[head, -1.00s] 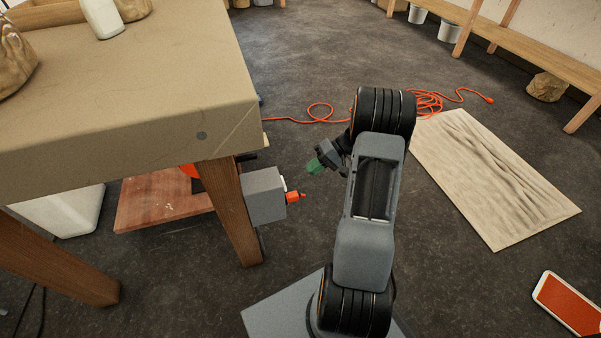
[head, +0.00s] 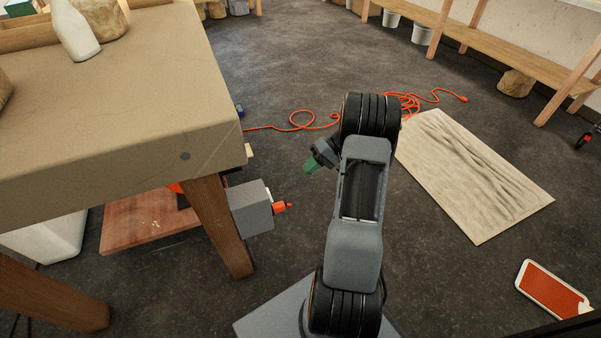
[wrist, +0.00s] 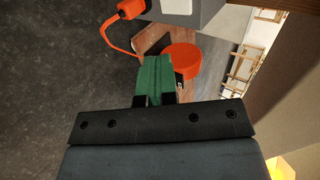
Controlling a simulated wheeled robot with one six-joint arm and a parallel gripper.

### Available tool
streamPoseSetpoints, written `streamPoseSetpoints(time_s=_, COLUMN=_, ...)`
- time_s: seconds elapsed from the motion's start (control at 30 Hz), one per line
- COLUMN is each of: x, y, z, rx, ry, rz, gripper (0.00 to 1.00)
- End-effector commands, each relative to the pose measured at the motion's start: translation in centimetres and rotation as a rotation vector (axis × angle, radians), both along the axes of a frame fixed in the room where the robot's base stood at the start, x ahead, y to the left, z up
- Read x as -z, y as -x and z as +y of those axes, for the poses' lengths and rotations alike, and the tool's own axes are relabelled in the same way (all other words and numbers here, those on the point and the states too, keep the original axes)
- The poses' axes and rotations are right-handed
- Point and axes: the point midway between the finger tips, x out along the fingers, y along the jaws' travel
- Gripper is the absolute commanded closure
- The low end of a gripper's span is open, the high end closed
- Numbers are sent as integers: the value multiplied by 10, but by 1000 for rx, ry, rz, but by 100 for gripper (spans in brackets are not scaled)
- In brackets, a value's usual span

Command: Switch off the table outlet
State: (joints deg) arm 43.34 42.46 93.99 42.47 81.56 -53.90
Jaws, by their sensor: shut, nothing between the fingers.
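The table outlet is a grey box (head: 252,208) on the side of the table's wooden leg. An orange plug (head: 281,207) sticks out of its right side. In the wrist view the grey box (wrist: 208,12) is at the top edge, partly cut off, with a white piece (wrist: 176,5) on its face and the orange plug (wrist: 132,8) beside it. I cannot tell the switch's position. My gripper (head: 312,166) is up and to the right of the box, apart from it. Its green fingers (wrist: 154,76) are shut together and empty.
The table (head: 110,110) overhangs the box at left. A reddish board (head: 150,220) lies beneath it, and an orange round thing (wrist: 182,60) shows in the wrist view. Orange cord (head: 300,120) and a pale panel (head: 470,175) lie on the floor.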

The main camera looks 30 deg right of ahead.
Motion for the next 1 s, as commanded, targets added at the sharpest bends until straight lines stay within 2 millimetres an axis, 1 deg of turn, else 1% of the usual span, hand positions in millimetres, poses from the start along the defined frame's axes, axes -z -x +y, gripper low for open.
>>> streamPoseSetpoints(time_s=0.03, x=-9, y=-1, z=2, rx=-1, ry=19, rz=6, gripper=100)
streamPoseSetpoints(time_s=0.1, x=-10, y=-1, z=5, rx=-3, ry=54, rz=14, gripper=100)
streamPoseSetpoints(time_s=0.4, x=-4, y=-2, z=8, rx=-4, ry=159, rz=29, gripper=100)
streamPoseSetpoints(time_s=0.77, x=-1, y=-2, z=8, rx=-4, ry=165, rz=29, gripper=100)
streamPoseSetpoints(time_s=0.87, x=2, y=-2, z=11, rx=-4, ry=165, rz=30, gripper=100)
streamPoseSetpoints(time_s=1.0, x=15, y=-4, z=22, rx=-5, ry=163, rz=31, gripper=100)
